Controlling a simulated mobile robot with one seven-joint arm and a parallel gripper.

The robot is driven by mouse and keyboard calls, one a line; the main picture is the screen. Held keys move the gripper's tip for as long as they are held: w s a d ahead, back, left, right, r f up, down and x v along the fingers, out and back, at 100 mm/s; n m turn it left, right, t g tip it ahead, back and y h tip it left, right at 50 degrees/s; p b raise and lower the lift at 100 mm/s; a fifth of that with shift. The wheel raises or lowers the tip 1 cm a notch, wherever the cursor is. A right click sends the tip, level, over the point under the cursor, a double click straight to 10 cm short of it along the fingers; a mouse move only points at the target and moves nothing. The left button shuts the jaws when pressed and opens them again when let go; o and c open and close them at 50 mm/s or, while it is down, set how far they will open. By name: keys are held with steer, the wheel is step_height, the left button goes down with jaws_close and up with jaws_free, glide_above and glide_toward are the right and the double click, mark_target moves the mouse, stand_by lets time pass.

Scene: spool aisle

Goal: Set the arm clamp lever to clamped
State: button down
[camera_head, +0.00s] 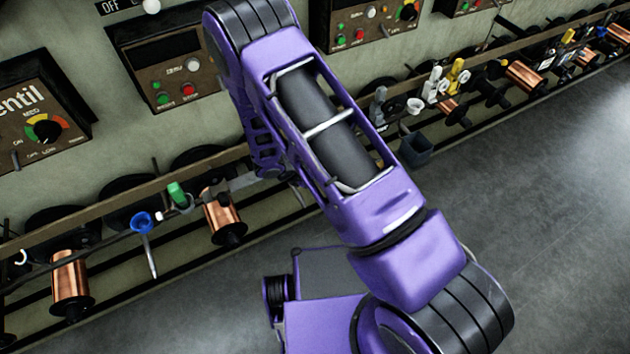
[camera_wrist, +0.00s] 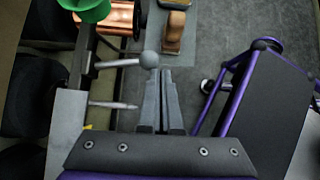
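In the wrist view a grey lever with a round ball knob (camera_wrist: 149,60) reaches out sideways from the rail hardware at the left. I take it for the clamp lever, but no label confirms this. My gripper (camera_wrist: 159,72) has its two dark fingers close together, with tips right beside the knob. I cannot tell whether they touch it, and nothing shows between them. A second thin pointed rod (camera_wrist: 112,104) sticks out below, left of the fingers. In the head view my purple arm hides the gripper and most of the lever area.
A green part (camera_head: 178,193) and a copper spool (camera_head: 222,215) are close by on the rail. A blue part (camera_head: 142,222) with a hanging rod is further left. A brown piece (camera_wrist: 175,32) stands beyond the knob. Control boxes (camera_head: 180,75) line the wall; the right floor is open.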

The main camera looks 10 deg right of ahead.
steer(key=shift+w+d+b, duration=0.15)
steer(key=shift+d+b, duration=0.15)
steer(key=shift+d, duration=0.25)
steer(key=shift+w+d+b, duration=0.15)
steer(key=shift+d+b, duration=0.15)
steer(key=shift+d, duration=0.2)
